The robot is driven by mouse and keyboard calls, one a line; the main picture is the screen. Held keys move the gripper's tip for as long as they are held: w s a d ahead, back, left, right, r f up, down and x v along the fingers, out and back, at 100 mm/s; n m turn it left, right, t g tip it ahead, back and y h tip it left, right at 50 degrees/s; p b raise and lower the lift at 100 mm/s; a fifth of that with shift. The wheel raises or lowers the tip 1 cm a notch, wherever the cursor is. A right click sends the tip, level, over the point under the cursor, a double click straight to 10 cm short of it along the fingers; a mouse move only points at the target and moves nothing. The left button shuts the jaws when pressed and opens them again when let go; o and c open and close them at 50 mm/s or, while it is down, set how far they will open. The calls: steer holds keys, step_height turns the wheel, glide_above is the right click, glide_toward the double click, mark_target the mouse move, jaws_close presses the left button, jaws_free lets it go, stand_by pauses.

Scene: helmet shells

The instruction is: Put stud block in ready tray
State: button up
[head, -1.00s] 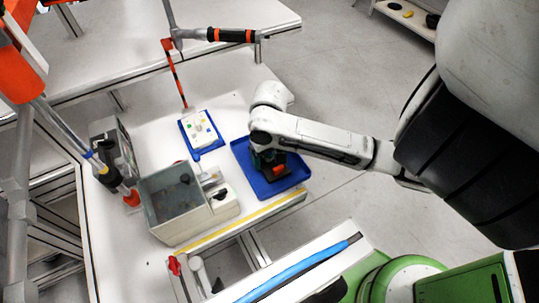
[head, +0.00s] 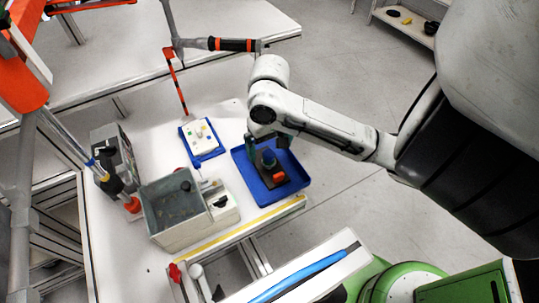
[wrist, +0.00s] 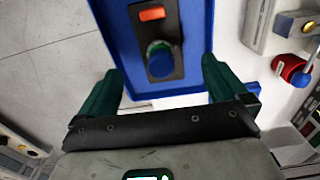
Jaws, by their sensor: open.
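A dark plate (head: 287,184) lies in the large blue tray (head: 297,166); I take it for the stud block in the ready tray. It bears an orange-red piece (head: 279,175) and a round blue-topped stud (head: 269,158). In the wrist view the plate (wrist: 172,30) lies flat inside the tray (wrist: 124,40), with the round stud (wrist: 163,64) at its near end. My gripper (head: 268,145) is open above the tray. In the wrist view its green fingers (wrist: 162,72) are spread to either side of the stud, with gaps, holding nothing.
A small blue tray with a white board (head: 198,132) of coloured bits lies left of the large tray. A grey open bin (head: 170,205) and a white device (head: 221,205) stand front left. A red-and-black jointed pole (head: 174,80) rises behind. Bare white tabletop lies between.

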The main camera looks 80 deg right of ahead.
steer(key=shift+r+p, duration=0.5)
steer(key=shift+r, duration=1.45)
